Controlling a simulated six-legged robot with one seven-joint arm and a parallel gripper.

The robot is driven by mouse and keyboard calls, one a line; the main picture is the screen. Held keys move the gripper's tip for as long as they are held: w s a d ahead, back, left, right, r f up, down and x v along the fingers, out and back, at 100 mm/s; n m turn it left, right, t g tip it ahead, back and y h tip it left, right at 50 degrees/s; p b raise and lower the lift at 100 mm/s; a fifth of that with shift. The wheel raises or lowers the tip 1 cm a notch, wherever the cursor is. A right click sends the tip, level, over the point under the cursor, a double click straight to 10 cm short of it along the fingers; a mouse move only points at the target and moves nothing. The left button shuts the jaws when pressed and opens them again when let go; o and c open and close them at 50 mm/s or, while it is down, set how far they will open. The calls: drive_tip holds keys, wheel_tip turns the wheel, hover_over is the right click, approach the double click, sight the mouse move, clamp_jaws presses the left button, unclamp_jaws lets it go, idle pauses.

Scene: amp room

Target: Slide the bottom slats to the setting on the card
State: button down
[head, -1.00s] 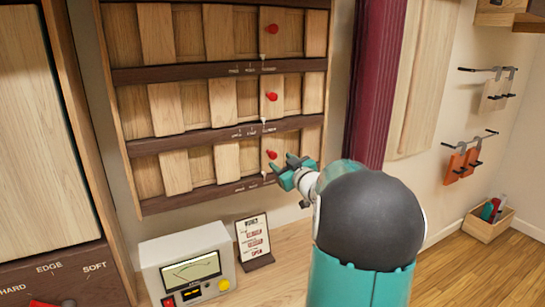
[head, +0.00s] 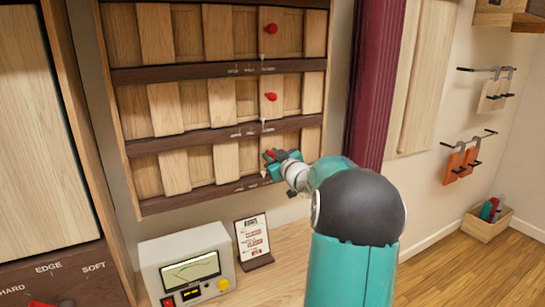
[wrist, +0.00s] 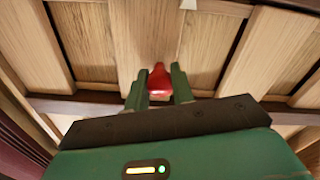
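The bottom row of wooden slats (head: 200,165) is in the lower part of the wall panel. A white pointer (head: 264,175) hangs below the slat at the dark rail, whose small labels are partly hidden by my gripper. The card (head: 253,241) stands on the bench below, with red words; the lowest seems to read OPEN.
The middle red knob (head: 270,97) and top red knob (head: 271,29) belong to the rows above. A meter box (head: 188,268) stands left of the card. A dark red column (head: 376,85) rises close to the right of the panel.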

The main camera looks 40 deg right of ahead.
drive_tip(key=w+a, duration=0.2)
drive_tip(key=a, duration=0.6)
drive_tip(key=shift+w, duration=0.3)
drive_tip(key=c, duration=1.2)
unclamp_jaws()
drive_tip(key=shift+a, duration=0.2)
drive_tip(key=v, duration=1.3)
drive_tip(key=shift+s+d, duration=0.1)
drive_tip(key=shift+s, duration=0.3)
